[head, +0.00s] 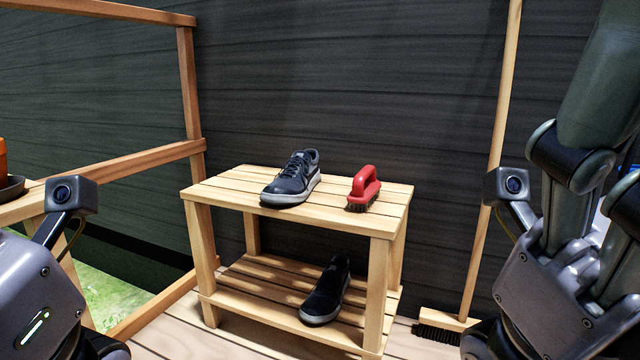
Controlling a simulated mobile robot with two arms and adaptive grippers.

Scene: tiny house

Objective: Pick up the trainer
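A dark trainer with laces and a pale sole (292,180) stands on the top of a slatted wooden rack (235,187), its toe pointing toward the front left. A second dark shoe with a pale toe edge (327,292) stands on the rack's lower shelf. My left arm comes in at the lower left edge and my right arm at the right edge. Both are well apart from the shoes. The fingers of both grippers are out of the picture or hidden.
A red-handled brush (363,187) sits on the rack top, right of the trainer. A broom (482,200) leans on the dark wall right of the rack. A wooden railing (155,160) runs along the left. A terracotta pot (3,160) shows at the left edge.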

